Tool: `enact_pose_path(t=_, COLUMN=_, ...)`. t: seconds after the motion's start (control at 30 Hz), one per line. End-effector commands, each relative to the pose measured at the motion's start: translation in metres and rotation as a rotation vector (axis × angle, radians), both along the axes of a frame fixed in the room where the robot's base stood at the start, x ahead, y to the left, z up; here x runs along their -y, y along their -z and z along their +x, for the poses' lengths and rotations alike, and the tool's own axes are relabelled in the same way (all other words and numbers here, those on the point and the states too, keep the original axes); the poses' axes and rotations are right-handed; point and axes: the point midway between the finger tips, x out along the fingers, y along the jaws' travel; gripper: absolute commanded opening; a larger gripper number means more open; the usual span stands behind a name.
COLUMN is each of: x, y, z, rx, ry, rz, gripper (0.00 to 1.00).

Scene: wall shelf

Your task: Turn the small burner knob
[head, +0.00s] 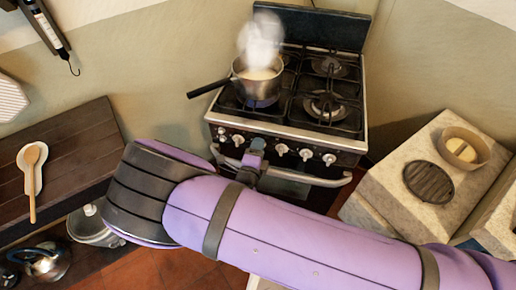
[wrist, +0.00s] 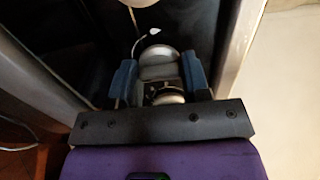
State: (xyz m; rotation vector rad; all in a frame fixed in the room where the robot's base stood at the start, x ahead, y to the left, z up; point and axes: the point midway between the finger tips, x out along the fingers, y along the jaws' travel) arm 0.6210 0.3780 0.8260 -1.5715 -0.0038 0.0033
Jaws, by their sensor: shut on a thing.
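The stove (head: 290,85) has a row of silver knobs along its front panel, including one left of my gripper (head: 238,140) and others to its right, such as a near one (head: 282,149) and a far one (head: 329,159). My gripper (head: 257,148) is at the front panel, left of the middle. In the wrist view my gripper (wrist: 160,80) has its two blue-grey fingers on either side of a silver knob (wrist: 158,70) and is shut on it. The knob is mostly hidden in the head view. No marking is legible to name its burner.
A steaming pot (head: 262,82) stands on a left burner, its handle out to the left. The oven door handle (head: 300,178) runs below the knobs. A dark wooden counter (head: 75,150) is at left, a stone counter (head: 400,195) at right.

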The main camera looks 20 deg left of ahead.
Motion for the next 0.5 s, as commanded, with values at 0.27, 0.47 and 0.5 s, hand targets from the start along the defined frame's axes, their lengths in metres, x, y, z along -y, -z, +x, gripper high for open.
enact_pose_path(t=0.27, x=0.0, y=0.0006, z=-0.0004, rx=-0.001, ry=0.0, rz=0.0, gripper=0.68)
enact_pose_path(t=0.47, x=0.0, y=0.0003, z=-0.0007, rx=-0.001, ry=0.0, rz=0.001, gripper=0.68)
enact_pose_path(t=0.5, x=-0.0001, y=0.0003, z=-0.0018, rx=-0.001, ry=0.0, rz=0.001, gripper=0.68)
